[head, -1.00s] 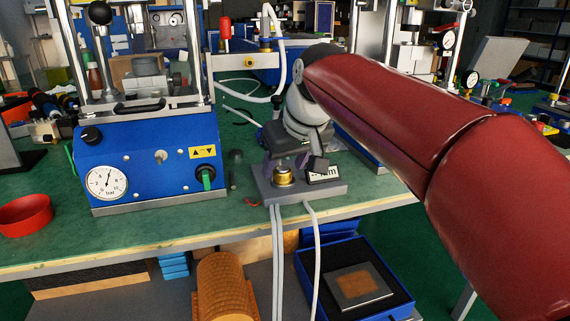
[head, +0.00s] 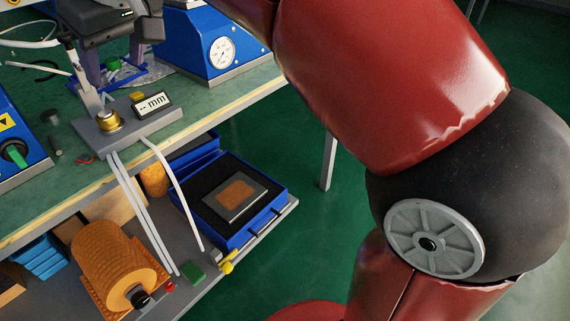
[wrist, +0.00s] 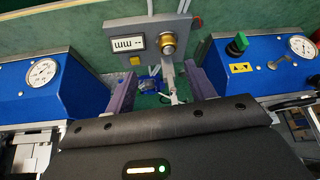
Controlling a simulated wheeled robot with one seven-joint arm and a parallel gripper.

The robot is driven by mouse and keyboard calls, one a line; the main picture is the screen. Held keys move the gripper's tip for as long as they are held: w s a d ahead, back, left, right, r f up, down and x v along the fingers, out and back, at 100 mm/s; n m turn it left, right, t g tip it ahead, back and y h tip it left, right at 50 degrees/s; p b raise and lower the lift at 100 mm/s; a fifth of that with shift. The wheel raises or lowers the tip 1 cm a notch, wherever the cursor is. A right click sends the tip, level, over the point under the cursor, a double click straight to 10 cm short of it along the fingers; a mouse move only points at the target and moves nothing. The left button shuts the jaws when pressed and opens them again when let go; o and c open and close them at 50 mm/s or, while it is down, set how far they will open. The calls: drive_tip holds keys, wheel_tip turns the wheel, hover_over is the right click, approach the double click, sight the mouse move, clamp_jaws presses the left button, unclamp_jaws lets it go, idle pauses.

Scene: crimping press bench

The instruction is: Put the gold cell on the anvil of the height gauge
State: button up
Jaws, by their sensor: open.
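The gold cell (head: 109,120), a short gold cylinder with a pale top, stands upright on the grey base of the height gauge (head: 155,122), beside its "mm" display. The anvil itself is hidden under it. In the wrist view the cell (wrist: 168,41) sits on the same grey gauge (wrist: 143,61), seen upside down. My gripper (wrist: 162,84) is open, with its two purple fingers wide apart and nothing held between them. It is behind the gauge and apart from the cell; it also shows at the upper left of the head view (head: 112,72).
Blue presses with dials stand on both sides of the gauge (head: 208,45) (wrist: 288,65). Pale cables hang from the gauge over the bench edge. Below, a shelf holds an orange spool (head: 112,262) and an open blue case (head: 275,195). Green floor is free to the right.

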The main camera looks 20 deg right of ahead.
drive_tip(key=s+d+f+m+t+h, duration=0.1)
drive_tip(key=s+d+f+m, duration=0.25)
drive_tip(key=d+f, duration=0.35)
drive_tip(key=s+d+f+m+h, duration=0.15)
drive_tip(key=s+d+f, duration=0.25)
drive_tip(key=d, duration=0.5)
drive_tip(key=s+d+f+m, duration=0.1)
drive_tip(key=s+d+f, duration=0.2)
drive_tip(key=f, duration=0.3)
drive_tip(key=s+d+f+m+h, duration=0.1)
drive_tip(key=s+d+f+m, duration=0.1)
drive_tip(key=s+d+f, duration=0.2)
wheel_tip(320, 180, down, 3)
drive_tip(key=shift+s+d+r, duration=0.15)
drive_tip(key=shift+s+d, duration=0.1)
drive_tip(key=shift+s, duration=0.45)
